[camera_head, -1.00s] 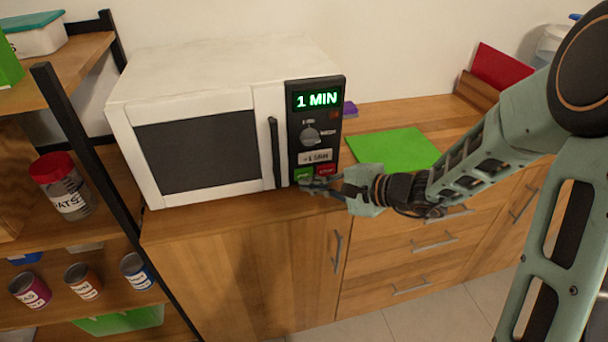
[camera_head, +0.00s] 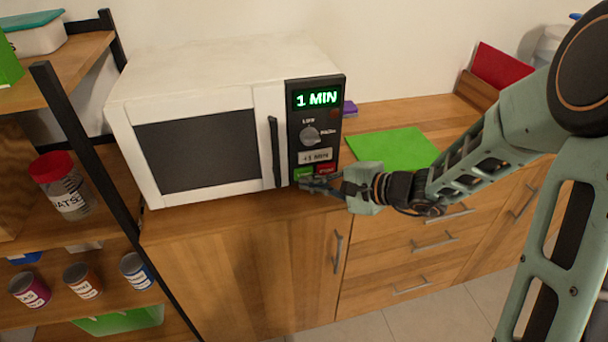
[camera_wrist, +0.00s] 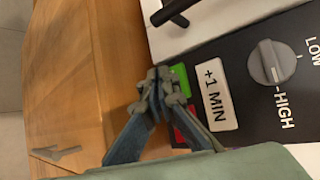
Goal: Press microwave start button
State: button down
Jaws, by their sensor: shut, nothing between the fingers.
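The white microwave (camera_head: 195,85) stands on the wooden counter with its door shut. Its display (camera_head: 317,98) reads "1 MIN" in green. On the black panel are a knob (camera_head: 310,135), a "+1 MIN" button (camera_head: 315,156), a green button (camera_head: 303,173) and a red button (camera_head: 326,169). My gripper (camera_head: 304,183) is shut and empty, its tips at the lower edge of the green button. In the wrist view the tips of my gripper (camera_wrist: 160,78) overlap the green button (camera_wrist: 181,80) and partly hide the red button (camera_wrist: 181,134). I cannot tell whether they touch.
A green mat (camera_head: 393,148) lies on the counter to the right of the microwave. The microwave's door handle (camera_head: 275,152) stands out just left of the panel. A shelf with a red-lidded jar (camera_head: 62,185) and several cans is at the left.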

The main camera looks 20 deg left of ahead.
jog(key=shift+w+a, duration=0.15)
jog(key=shift+w, duration=0.1)
jog(key=shift+w+a+b, duration=0.2)
jog(key=shift+w+b, duration=0.1)
jog(key=shift+b, duration=0.1)
dwell(0.6)
dwell(0.3)
jog(key=shift+s+d+b, duration=0.45)
jog(key=shift+s, duration=0.2)
jog(key=shift+s+d, duration=0.3)
jog(key=shift+s, duration=0.15)
jog(key=shift+s+d+b, duration=0.4)
jog(key=shift+s+d, duration=0.1)
jog(key=shift+s, duration=0.35)
jog(key=shift+s+d+b, duration=0.4)
jog(key=shift+s+d, duration=0.1)
jog(key=shift+s, duration=0.35)
